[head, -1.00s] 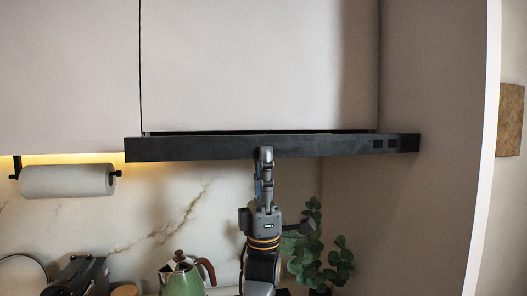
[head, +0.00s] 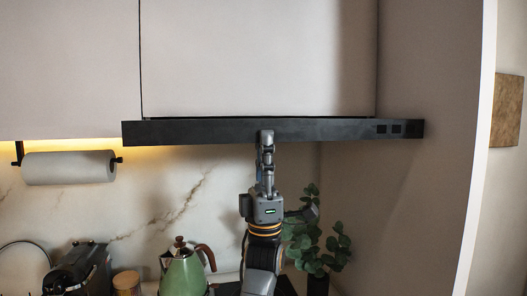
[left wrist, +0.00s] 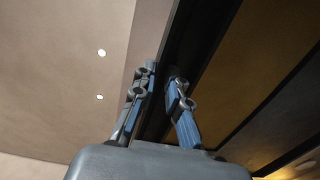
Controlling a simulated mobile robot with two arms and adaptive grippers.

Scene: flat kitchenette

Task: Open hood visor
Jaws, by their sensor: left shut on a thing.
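The hood visor (head: 215,132) is a long dark bar under the white upper cabinet, with several small dark square buttons at its right end. A narrow dark gap shows along its top edge. My left gripper (head: 266,138) reaches up from below to the middle of the bar and is shut on it. In the left wrist view the two blue-grey fingers (left wrist: 160,85) stand on either side of the dark visor edge (left wrist: 180,50). The exact contact at the fingertips is partly hidden. My right gripper is not in view.
A paper towel roll (head: 70,167) hangs at the left under the lit cabinet. Below stand a green kettle (head: 183,275), a dark coffee machine (head: 80,270) and a leafy plant (head: 325,240) close to my arm. A side wall (head: 420,200) bounds the right.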

